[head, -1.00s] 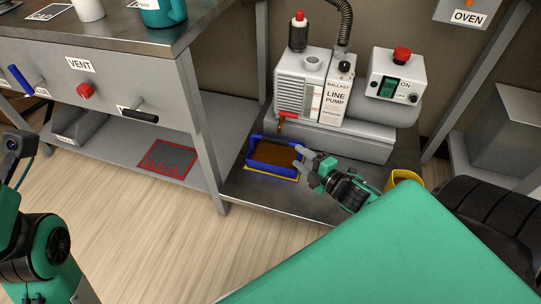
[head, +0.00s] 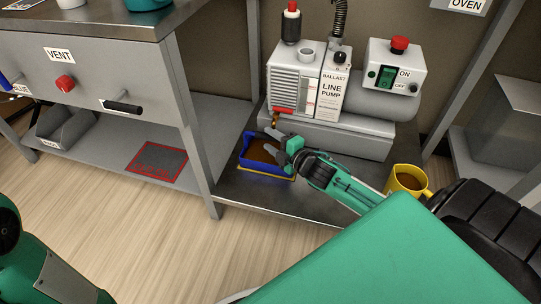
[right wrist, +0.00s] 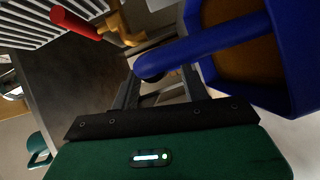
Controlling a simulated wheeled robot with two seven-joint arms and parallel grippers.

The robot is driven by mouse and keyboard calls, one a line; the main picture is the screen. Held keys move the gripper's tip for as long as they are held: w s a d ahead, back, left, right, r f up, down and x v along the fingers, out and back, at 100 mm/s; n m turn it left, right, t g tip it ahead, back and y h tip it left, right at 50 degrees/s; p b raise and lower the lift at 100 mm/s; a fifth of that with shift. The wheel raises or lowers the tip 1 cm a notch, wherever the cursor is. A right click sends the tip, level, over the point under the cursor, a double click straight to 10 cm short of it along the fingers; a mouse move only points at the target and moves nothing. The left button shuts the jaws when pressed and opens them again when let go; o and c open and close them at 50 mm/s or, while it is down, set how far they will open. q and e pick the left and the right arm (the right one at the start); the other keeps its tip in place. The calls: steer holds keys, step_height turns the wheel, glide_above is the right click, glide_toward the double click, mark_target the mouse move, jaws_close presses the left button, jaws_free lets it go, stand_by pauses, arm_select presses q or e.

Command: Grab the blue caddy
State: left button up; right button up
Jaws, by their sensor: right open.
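The blue caddy (head: 247,160) is a shallow tray holding brown liquid. It sits on the low metal shelf under the pump's red-handled tap, on a yellow-outlined spot. My right gripper (head: 272,143) is open at the caddy's right and far side, its fingers reaching over the tray in the head view. In the right wrist view the caddy (right wrist: 292,92) fills the upper right, and its blue bar-like handle (right wrist: 205,42) runs down to near the open fingers (right wrist: 160,88). I cannot tell whether the handle lies between the fingers. My left gripper is out of view.
The line pump (head: 305,85) stands right behind the caddy, its red tap handle (head: 282,110) just above. A yellow mug (head: 408,180) of brown liquid is to the right. A red-outlined mat (head: 157,162) lies on the left lower shelf, with free room around it.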

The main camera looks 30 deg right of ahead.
steer(key=shift+b+x, duration=0.3)
steer(key=shift+x, duration=0.6)
steer(key=shift+r, duration=0.1)
jaws_close()
stand_by(0.6)
